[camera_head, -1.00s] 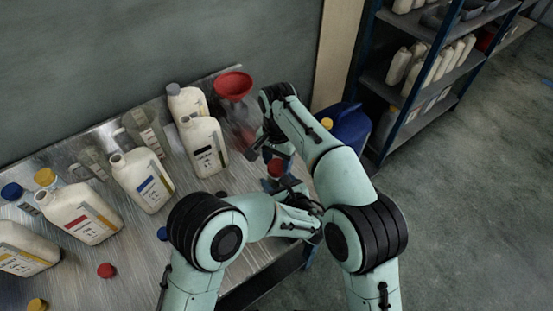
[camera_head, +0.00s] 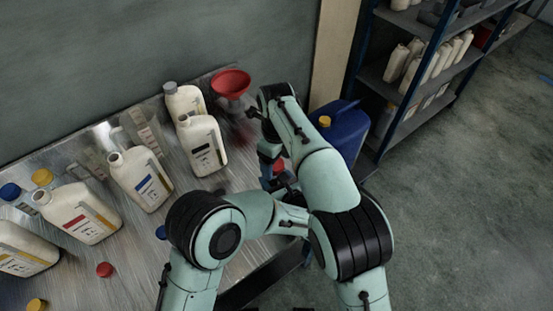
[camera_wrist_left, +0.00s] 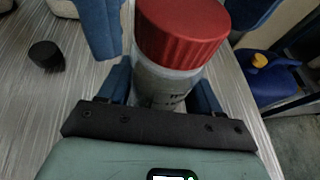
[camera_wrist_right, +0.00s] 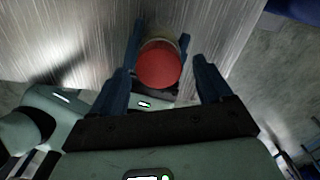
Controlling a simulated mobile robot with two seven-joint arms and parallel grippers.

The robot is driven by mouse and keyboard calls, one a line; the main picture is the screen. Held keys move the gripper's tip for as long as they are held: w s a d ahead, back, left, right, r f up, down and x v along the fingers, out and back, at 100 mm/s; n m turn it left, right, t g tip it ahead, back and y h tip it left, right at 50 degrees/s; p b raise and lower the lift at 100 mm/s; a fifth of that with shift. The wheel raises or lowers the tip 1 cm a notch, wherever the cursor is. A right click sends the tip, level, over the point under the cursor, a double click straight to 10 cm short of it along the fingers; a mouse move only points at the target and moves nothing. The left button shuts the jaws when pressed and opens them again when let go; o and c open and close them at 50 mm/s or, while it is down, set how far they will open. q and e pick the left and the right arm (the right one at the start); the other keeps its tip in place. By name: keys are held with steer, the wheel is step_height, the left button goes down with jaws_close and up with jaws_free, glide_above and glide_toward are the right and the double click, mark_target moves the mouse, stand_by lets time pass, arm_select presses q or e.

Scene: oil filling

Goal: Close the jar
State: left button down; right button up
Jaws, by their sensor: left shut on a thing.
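The clear jar (camera_wrist_left: 160,85) stands upright with a red lid (camera_wrist_left: 182,32) on its top in the left wrist view. My left gripper (camera_wrist_left: 160,96) is shut on the jar's body below the lid. The red lid (camera_wrist_right: 159,65) also shows from above in the right wrist view, between the spread fingers of my open right gripper (camera_wrist_right: 166,48). The left finger is close beside the lid and the right finger stands apart from it. In the head view the lid (camera_head: 278,166) is partly hidden by my arms. How tightly the lid is seated cannot be told.
White canisters (camera_head: 203,145) stand along the metal table, with a red funnel (camera_head: 231,84) behind them. A blue container (camera_head: 341,132) stands to the right, before the shelves (camera_head: 435,75).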

steer(key=shift+r, duration=0.1)
step_height(320, 180, up, 12)
stand_by(0.8)
arm_select(q)
steer(key=shift+c, duration=0.6)
jaws_free()
steer(key=shift+r, duration=0.1)
